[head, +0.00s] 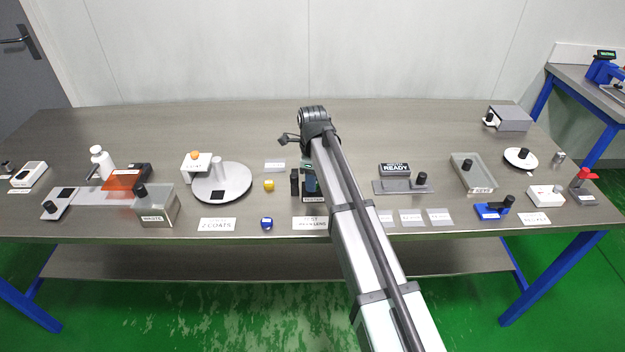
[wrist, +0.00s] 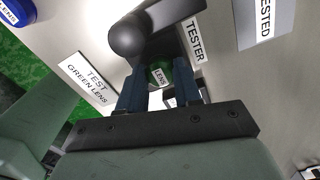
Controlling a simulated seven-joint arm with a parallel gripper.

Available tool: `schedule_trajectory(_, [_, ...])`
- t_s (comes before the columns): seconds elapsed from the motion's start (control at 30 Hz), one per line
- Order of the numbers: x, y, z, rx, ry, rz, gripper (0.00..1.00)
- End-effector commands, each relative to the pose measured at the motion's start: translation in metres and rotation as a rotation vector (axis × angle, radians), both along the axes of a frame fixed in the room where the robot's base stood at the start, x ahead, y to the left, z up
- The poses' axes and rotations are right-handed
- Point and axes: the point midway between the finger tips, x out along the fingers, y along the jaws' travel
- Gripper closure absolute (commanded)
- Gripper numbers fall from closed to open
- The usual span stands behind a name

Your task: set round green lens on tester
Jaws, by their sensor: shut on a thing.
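The round green lens (wrist: 158,74), with a white label, sits between the two blue fingers of my gripper (wrist: 158,88) in the wrist view. The gripper is shut on it. The black tester, with its TESTER label (wrist: 194,40), is right by the fingertips, and its rounded black post (wrist: 128,36) stands beside them. I cannot tell whether the lens touches the tester. In the head view my gripper (head: 311,182) is low at the tester (head: 313,199), partly covered by my arm, and the lens is hidden there.
A TEST GREEN LENS card (head: 309,223) lies in front of the tester. A blue lens (head: 267,223) and a yellow piece (head: 269,185) lie to its left. A white turntable (head: 236,185) stands further left, and a READY station (head: 394,171) stands to the right.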

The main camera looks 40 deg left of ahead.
Motion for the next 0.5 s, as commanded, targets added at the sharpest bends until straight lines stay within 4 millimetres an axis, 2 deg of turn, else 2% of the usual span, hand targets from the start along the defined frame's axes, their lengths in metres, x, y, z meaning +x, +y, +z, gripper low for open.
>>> schedule_trajectory(0.43, [0.0000, 0.0001, -0.0062, 0.001, 0.000, 0.000, 0.95])
schedule_trajectory(0.47, [0.0001, 0.0002, -0.0058, 0.001, 0.000, 0.000, 0.64])
schedule_trajectory(0.5, [0.0001, 0.0002, -0.0057, 0.001, 0.000, 0.000, 0.60])
